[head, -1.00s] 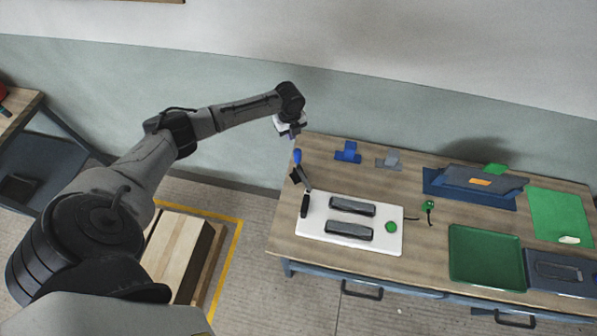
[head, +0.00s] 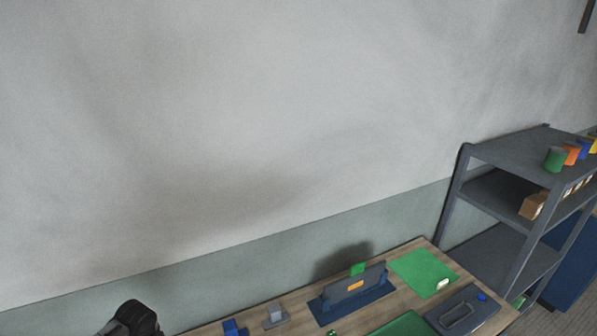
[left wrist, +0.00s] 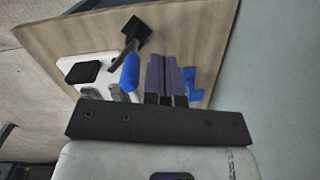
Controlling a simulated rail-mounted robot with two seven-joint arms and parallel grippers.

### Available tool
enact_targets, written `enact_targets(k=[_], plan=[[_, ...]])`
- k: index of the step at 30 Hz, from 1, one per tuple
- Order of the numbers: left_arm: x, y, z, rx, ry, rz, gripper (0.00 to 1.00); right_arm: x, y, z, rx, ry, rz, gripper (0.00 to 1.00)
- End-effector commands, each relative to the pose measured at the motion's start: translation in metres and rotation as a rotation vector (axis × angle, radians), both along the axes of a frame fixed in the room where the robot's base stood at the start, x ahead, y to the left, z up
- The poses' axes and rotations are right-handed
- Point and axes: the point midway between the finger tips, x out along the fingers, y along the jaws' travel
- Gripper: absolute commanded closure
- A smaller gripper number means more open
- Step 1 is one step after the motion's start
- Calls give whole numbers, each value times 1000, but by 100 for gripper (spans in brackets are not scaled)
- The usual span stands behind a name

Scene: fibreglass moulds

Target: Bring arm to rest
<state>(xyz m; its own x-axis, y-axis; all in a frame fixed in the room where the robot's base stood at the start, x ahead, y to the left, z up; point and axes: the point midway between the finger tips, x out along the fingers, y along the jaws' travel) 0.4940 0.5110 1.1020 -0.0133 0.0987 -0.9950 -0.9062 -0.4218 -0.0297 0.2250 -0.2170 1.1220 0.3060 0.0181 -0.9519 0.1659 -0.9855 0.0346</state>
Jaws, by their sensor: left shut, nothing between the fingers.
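In the left wrist view my left gripper (left wrist: 166,60) shows two purplish fingers side by side, closed together with nothing between them. They are over the wooden workbench (left wrist: 185,30). In the head view now only a dark joint of my left arm shows at the bottom left edge, and the gripper is out of frame. My right gripper is in neither view.
In the left wrist view a blue-handled tool (left wrist: 130,70), a white board (left wrist: 68,64) and a blue stand (left wrist: 193,88) lie near the gripper. The head view shows a blue mould stand (head: 352,294), a green mat (head: 420,270) and a grey shelf rack (head: 540,150).

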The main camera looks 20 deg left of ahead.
Motion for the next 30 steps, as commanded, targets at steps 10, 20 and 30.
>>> enact_targets(k=[10,20,30], plan=[[51,-113,131,98,-614,469,100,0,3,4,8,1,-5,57],[-65,-247,177,-233,-837,659,100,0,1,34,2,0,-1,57],[-199,-283,118,-306,-519,897,100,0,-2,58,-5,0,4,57]])
